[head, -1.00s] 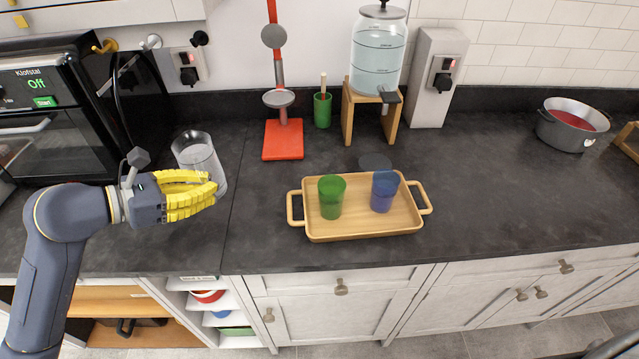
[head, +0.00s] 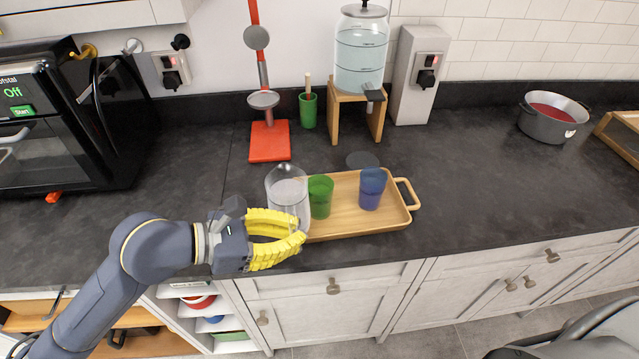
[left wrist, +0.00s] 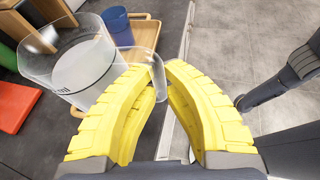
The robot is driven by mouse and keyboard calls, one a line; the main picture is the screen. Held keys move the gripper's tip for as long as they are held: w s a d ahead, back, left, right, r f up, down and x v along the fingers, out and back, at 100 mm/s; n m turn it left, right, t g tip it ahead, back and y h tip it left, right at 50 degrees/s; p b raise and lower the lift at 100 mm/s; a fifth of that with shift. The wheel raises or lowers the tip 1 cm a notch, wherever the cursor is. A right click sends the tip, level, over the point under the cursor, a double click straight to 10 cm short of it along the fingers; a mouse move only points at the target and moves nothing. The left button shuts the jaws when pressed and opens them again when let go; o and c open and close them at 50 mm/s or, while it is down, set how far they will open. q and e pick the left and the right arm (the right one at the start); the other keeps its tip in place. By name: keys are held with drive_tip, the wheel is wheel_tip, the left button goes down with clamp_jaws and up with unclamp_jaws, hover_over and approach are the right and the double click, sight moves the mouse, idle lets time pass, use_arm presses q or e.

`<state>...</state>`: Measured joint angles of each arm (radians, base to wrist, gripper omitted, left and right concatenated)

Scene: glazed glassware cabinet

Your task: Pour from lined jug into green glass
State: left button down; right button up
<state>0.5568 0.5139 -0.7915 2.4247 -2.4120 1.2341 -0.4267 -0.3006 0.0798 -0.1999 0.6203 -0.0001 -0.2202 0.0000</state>
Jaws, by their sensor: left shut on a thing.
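The clear lined jug (head: 288,196) is upright at the left end of the wooden tray, just left of the green glass (head: 320,196). My left gripper (head: 298,236) is shut on the jug's handle, at the tray's front left. In the left wrist view the jug (left wrist: 85,65) shows pale liquid inside and its handle between my yellow fingers (left wrist: 160,80). The green glass stands upright on the tray; in the left wrist view it is mostly hidden behind the jug. My right gripper is not in view.
The wooden tray (head: 398,217) also holds a blue glass (head: 371,188), right of the green one. Behind stand a red stand (head: 269,141), a green cup (head: 308,110) and a water dispenser (head: 361,50) on a wooden support.

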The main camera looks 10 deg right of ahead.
use_arm(q)
drive_tip(key=s+d+f+m+g, duration=0.1)
drive_tip(key=s+d, duration=0.3)
drive_tip(key=s, duration=0.3)
drive_tip(key=shift+s+d, duration=0.3)
drive_tip(key=shift+w+f+g, duration=0.1)
drive_tip(key=shift+f+g, duration=0.05)
drive_tip(key=shift+g, duration=0.15)
